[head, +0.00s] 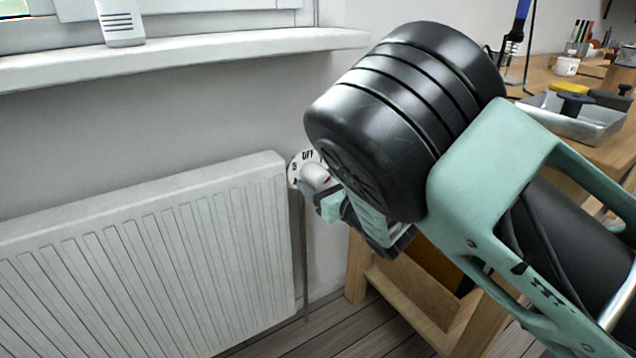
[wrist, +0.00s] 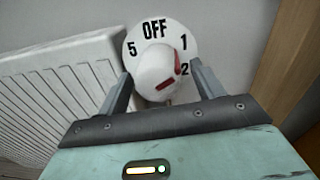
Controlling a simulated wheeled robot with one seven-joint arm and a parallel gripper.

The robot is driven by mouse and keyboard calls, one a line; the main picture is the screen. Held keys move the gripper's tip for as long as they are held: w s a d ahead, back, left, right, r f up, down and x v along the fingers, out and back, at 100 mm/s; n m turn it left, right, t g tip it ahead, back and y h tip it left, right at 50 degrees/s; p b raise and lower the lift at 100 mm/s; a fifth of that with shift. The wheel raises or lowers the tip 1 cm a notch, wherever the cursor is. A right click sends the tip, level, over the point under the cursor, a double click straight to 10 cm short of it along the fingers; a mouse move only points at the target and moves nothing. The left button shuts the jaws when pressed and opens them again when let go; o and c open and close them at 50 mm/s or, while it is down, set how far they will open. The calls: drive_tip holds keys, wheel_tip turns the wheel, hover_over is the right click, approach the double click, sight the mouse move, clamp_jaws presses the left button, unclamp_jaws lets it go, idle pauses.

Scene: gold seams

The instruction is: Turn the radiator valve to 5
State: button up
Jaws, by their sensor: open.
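The radiator valve is a white knob (wrist: 152,68) in front of a round white dial (wrist: 154,24) marked OFF, 1, 2 and 5. Other numbers are hidden. The knob has red marks on its right and lower side; the one at its right edge lies near 2. My gripper (wrist: 160,72) is open, one finger on each side of the knob; I cannot tell if either touches it. In the head view, the knob (head: 314,175) and dial (head: 296,163) show at the radiator's upper right corner, partly covered by my gripper (head: 322,194) and arm.
The white radiator (head: 150,250) stands on the left under a windowsill (head: 190,55) with a white container (head: 121,22). A wooden workbench (head: 357,265) is on the right, with a metal tray (head: 590,126) and tools on top. A thin pipe (head: 305,250) runs below the valve.

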drive_tip(key=shift+w+a, duration=0.4)
drive_tip(key=shift+w, duration=0.2)
drive_tip(key=c, duration=1)
